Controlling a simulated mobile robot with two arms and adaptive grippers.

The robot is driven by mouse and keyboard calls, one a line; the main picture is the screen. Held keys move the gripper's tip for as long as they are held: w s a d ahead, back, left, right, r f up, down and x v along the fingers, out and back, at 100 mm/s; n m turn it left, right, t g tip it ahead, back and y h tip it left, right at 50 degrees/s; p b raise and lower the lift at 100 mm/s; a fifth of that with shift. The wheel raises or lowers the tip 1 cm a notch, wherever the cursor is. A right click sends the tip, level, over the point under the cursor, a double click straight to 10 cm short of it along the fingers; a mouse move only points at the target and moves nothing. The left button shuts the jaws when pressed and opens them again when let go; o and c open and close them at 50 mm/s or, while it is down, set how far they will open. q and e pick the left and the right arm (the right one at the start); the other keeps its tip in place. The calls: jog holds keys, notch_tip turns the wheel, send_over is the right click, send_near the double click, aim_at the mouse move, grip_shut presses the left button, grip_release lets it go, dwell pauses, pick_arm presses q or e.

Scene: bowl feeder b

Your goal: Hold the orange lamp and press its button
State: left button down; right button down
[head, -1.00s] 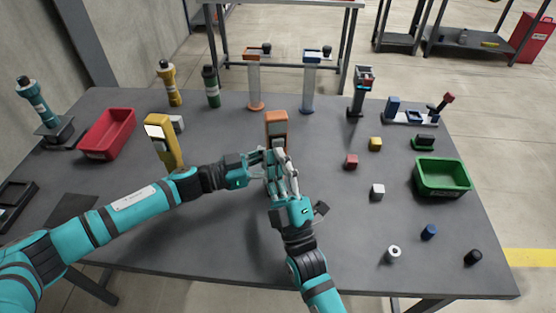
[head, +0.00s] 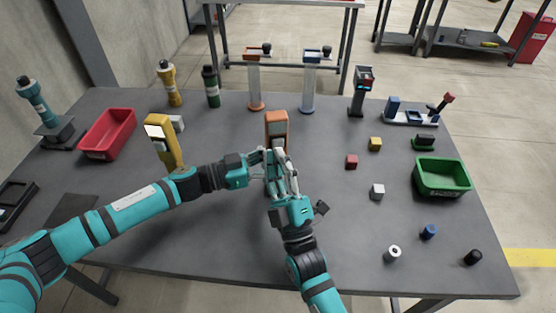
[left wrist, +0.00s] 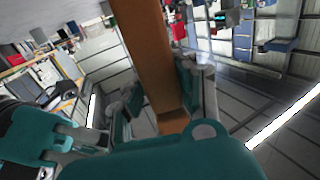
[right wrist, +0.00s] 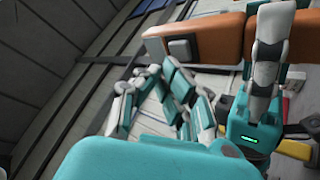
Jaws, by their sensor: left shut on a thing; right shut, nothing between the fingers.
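The orange lamp (head: 276,123) stands upright near the middle of the table. Its orange body also fills the middle of the left wrist view (left wrist: 150,48). My left gripper (head: 266,166) is shut on the lamp's lower body from the left. In the right wrist view the lamp (right wrist: 217,38) lies across the top, with a grey block-like button (right wrist: 180,48) on its face. My right gripper (head: 281,160) is shut and empty, just in front of the lamp. I cannot tell whether its fingertips touch the button. The lamp's lower part is hidden behind the fingers.
A yellow device (head: 163,146) stands left of the lamp, beside a red bin (head: 108,134). Small cubes, including a red one (head: 351,161), and a green bin (head: 442,178) are to the right. Dispenser posts stand behind. The front right table is partly clear.

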pick_arm(q)
jog(key=shift+f, duration=0.15)
pick_arm(e)
jog(key=shift+w+a, duration=0.1)
jog(key=shift+w, duration=0.3)
jog(key=shift+w+a, duration=0.1)
jog(key=shift+w, duration=0.2)
dwell(0.3)
jog(key=shift+s, duration=0.1)
jog(key=shift+s+d, duration=0.2)
jog(key=shift+s, duration=0.45)
jog(key=s+d, duration=0.1)
jog(key=s, duration=0.4)
jog(key=shift+s+d, duration=0.35)
jog(key=shift+s, duration=0.05)
jog(key=shift+f, duration=0.1)
pick_arm(q)
jog(key=c, duration=1)
grip_release()
jog(key=shift+o, duration=0.2)
